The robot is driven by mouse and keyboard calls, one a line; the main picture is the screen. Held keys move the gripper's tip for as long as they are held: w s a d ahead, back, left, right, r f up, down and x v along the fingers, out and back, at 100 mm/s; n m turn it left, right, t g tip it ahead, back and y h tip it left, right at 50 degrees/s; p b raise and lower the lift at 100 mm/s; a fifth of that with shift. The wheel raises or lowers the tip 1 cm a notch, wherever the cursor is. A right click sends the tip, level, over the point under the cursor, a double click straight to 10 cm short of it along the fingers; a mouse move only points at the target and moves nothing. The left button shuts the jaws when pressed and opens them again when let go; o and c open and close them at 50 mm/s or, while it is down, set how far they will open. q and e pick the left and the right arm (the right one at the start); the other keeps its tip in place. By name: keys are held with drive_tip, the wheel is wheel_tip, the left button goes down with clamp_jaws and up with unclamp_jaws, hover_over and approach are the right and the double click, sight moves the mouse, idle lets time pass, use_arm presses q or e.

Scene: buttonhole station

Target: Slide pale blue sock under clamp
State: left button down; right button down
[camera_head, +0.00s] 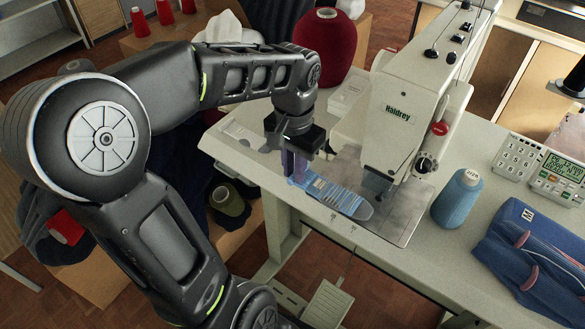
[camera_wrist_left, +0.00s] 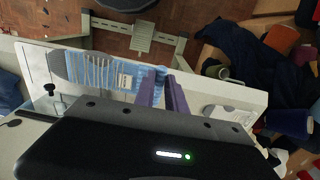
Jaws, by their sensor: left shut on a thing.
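The pale blue sock (camera_head: 340,197), with pale stripes and a grey end, lies flat on the metal plate at the table's front edge. It also shows in the left wrist view (camera_wrist_left: 92,70). My left gripper (camera_head: 294,168) points down at the sock's left end, its purple fingers (camera_wrist_left: 164,92) shut on the fabric there. The white buttonhole machine (camera_head: 398,110) stands just behind and right of the sock. Its dark clamp area (camera_head: 376,184) sits low under the head, near the grey end; whether any fabric is under it I cannot tell. My right gripper is not in view.
A blue thread cone (camera_head: 457,199) and folded blue garments (camera_head: 535,255) stand to the right on the table (camera_head: 400,258). A keypad (camera_head: 517,156) is behind them. A big red cone (camera_head: 326,45) is at the back. A pedal (camera_head: 327,304) is on the floor below.

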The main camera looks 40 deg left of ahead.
use_arm(q)
drive_tip(key=shift+w+a+f+b, duration=0.1)
drive_tip(key=shift+w+f+b, duration=0.4)
drive_tip(key=shift+w+f, duration=0.45)
drive_tip(key=w+p, duration=0.1)
drive_tip(key=w, duration=0.6)
drive_tip(key=shift+w+a+p, duration=0.4)
drive_tip(key=shift+a, duration=0.05)
drive_tip(key=shift+f, duration=0.15)
idle(1.0)
drive_tip(key=c, duration=1.3)
unclamp_jaws()
